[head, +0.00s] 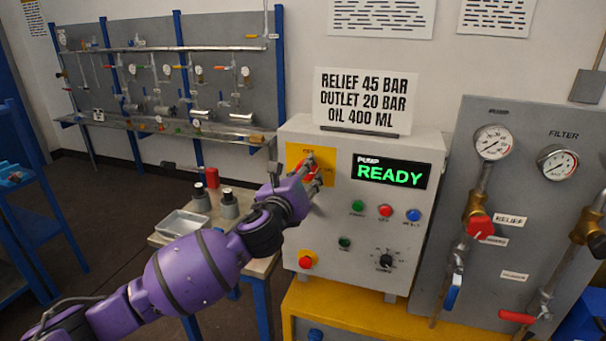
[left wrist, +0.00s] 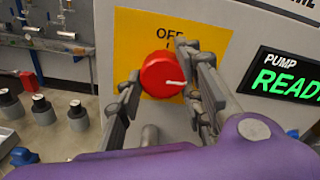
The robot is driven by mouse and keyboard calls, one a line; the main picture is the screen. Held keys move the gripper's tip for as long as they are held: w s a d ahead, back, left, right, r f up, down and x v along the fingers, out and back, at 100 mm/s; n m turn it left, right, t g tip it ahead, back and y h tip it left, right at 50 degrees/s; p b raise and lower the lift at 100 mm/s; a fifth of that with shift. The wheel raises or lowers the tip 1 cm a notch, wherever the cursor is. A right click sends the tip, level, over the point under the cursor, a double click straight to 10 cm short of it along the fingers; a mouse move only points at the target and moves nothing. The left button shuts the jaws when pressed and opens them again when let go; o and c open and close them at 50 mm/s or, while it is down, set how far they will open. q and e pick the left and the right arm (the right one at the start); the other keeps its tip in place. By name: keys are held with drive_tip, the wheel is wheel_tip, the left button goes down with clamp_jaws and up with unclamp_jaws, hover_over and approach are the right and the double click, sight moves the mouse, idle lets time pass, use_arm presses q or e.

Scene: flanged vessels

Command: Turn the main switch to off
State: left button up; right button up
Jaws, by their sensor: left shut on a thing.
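The main switch is a red round knob (left wrist: 160,70) on a yellow plate (left wrist: 133,30) in the left wrist view. Its white mark points right, while the word OFF stands above the knob, partly covered by a finger. In the head view the yellow plate (head: 297,155) is at the upper left of the grey pump panel (head: 338,215), and the knob is mostly hidden by my gripper. My left gripper (head: 314,174) is shut on the knob, with one finger on each side of it. My right gripper is not in view.
The pump display (head: 391,172) reads READY, right of the switch. Below are green, red and blue buttons (head: 413,215), a black selector (head: 386,261) and a red emergency button (head: 306,262). Bottles (head: 229,205) and a tray (head: 182,224) stand on a low table to the left.

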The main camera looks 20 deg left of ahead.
use_arm(q)
drive_tip(key=n, duration=0.3)
drive_tip(key=shift+a+f+n, duration=0.1)
drive_tip(key=shift+f+n, duration=0.1)
drive_tip(key=shift+n, duration=0.1)
drive_tip(key=n, duration=0.4)
drive_tip(key=shift+f+n, duration=0.1)
drive_tip(key=shift+n, duration=0.2)
drive_tip(key=n, duration=0.4)
drive_tip(key=shift+f+n, duration=0.1)
drive_tip(key=shift+n, duration=0.2)
drive_tip(key=shift+d+f+n, duration=0.1)
drive_tip(key=shift+d+n, duration=0.05)
drive_tip(key=shift+n, duration=0.95)
drive_tip(key=shift+d+n, duration=0.15)
drive_tip(key=shift+n, duration=0.95)
drive_tip(key=shift+f, duration=0.1)
drive_tip(key=o, duration=0.9)
drive_tip(key=shift+o, duration=0.8)
drive_tip(key=shift+r, duration=0.25)
